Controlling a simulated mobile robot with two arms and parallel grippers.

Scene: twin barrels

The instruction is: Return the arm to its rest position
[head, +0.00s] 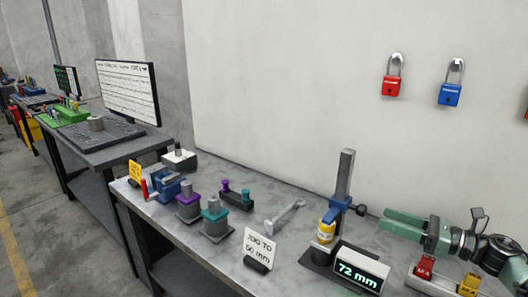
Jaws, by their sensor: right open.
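My right gripper (384,219) is at the right side of the head view, with its arm coming in from the right edge. Its two pale green fingers point left and are apart, with nothing seen between them. They are just right of the upright stand (344,180) with its blue clamp, and appear near the bench top; I cannot tell the exact height. A yellow cylinder (326,233) sits at the foot of the stand. My left gripper is not in view.
A display reading 72 mm (357,269) and a white sign (259,247) stand along the front. The wall behind holds hanging padlocks (392,85).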

